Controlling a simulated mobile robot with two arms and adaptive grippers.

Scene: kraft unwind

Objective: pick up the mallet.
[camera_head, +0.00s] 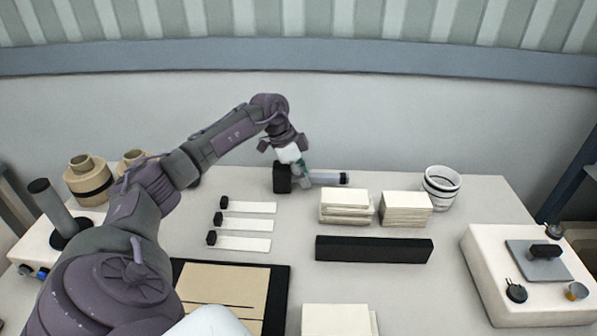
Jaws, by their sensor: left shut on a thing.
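The mallet has a black block head (282,179) and a grey handle (324,177) with a dark end cap. It lies toward the back of the white table, with its handle pointing right. My left gripper (300,176) reaches down from above and is shut on the mallet, at the handle close to the head. The fingertips are small in this view and partly hidden. I cannot tell whether the mallet touches the table. My right gripper is not in view.
Stacks of cream blocks (346,206) and a long black bar (374,249) lie right of centre. A white cup (441,184) stands behind. White strips with black ends (247,207) lie left of centre. A white device (490,275) fills the right side. A wall closes the back.

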